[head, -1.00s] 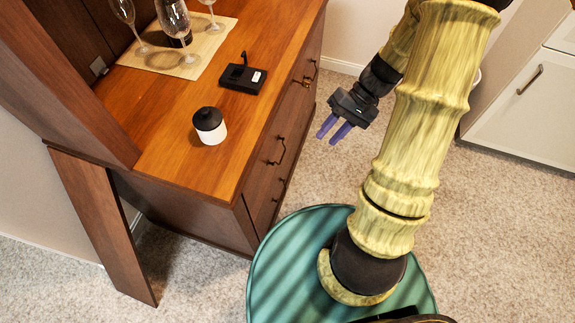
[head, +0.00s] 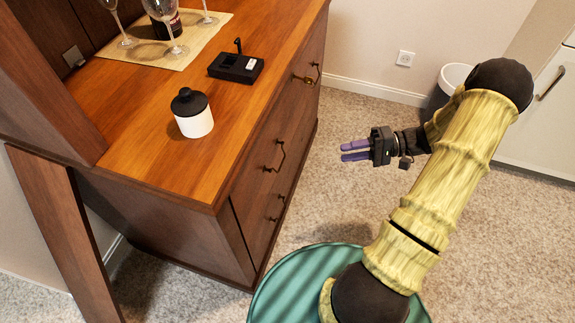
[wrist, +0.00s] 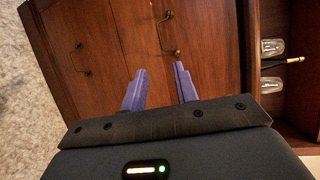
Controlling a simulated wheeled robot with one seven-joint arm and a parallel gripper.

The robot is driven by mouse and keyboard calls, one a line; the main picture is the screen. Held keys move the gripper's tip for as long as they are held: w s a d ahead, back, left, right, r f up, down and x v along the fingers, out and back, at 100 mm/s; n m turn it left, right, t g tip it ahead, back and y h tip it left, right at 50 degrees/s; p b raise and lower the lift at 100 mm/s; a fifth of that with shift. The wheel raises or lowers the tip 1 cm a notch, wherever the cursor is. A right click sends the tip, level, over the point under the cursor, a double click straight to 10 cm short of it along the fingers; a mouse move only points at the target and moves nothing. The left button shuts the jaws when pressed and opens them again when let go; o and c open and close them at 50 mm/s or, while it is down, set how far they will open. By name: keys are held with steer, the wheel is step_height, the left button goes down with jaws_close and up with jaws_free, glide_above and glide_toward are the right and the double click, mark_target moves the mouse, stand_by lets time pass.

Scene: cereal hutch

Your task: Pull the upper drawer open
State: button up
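The wooden cabinet (head: 150,215) stands at the left in the head view, with dark handles on its front. The near upper handle (head: 276,158) sits above a lower handle (head: 279,207). The drawer fronts look closed. In the wrist view, the drawer front (wrist: 205,45) lies ahead, with one handle (wrist: 168,36) beyond the fingers and another handle (wrist: 80,60) at the left. My gripper (head: 343,152) is open and empty, its purple fingers pointing at the cabinet front and apart from the handles. The fingers also show in the wrist view (wrist: 157,75).
On the cabinet top are a white jar with a black lid (head: 193,115), a black box (head: 236,67) and a mat (head: 120,50) with glasses and a bottle. A bin (head: 450,85) stands behind my arm. Carpet (head: 325,195) lies clear between gripper and cabinet.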

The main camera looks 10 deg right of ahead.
steer(key=b+x, duration=0.5)
steer(key=x, duration=1.2)
steer(key=shift+a+b, duration=0.2)
steer(key=shift+b, duration=0.1)
steer(key=shift+c, duration=0.4)
jaws_close()
